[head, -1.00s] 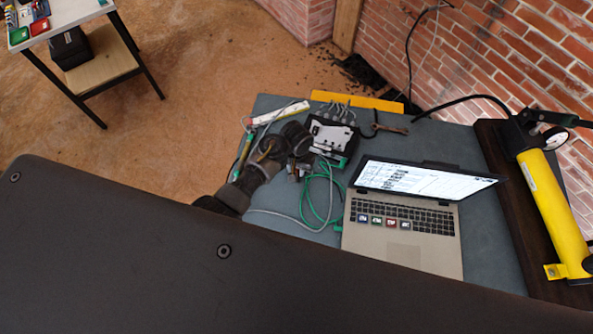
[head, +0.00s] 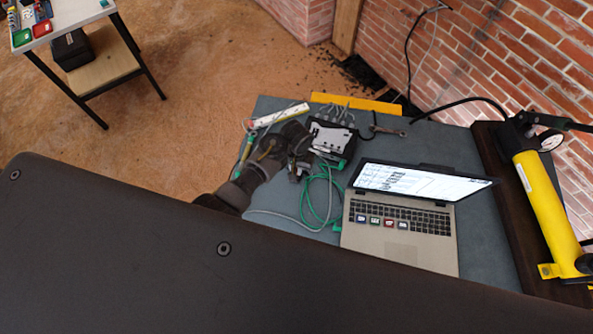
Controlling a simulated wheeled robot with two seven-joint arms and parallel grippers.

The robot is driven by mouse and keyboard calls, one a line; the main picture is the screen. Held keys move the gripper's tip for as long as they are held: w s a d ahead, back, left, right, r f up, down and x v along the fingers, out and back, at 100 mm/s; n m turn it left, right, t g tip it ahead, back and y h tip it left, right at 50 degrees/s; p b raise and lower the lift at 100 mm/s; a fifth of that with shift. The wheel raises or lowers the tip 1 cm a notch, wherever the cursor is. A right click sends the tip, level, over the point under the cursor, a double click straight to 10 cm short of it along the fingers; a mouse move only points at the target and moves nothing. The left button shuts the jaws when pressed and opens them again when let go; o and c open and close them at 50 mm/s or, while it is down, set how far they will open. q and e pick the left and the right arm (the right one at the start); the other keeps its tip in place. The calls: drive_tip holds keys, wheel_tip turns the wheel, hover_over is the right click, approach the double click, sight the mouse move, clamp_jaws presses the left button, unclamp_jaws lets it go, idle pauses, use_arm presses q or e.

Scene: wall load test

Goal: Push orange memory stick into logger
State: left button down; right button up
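A black box with a pale silver top, which looks like the logger (head: 331,137), sits near the back of the blue-grey table, with several cables at its far side. My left gripper (head: 299,168) is beside the box's near left side, pointing toward it. Its fingers are small and dark here, so I cannot tell whether they are open or shut, or touch the box. I cannot make out the orange memory stick; it may be hidden by the gripper or too small to see. My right gripper is not in view.
An open laptop (head: 400,246) with small coloured pieces on it stands right of the gripper. Green and grey cables (head: 318,205) lie between. A white power strip (head: 281,115), a yellow bar (head: 357,102) and a yellow pump (head: 547,210) border the table (head: 480,250).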

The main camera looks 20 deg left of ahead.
use_arm(q)
drive_tip(key=shift+r, duration=2.1)
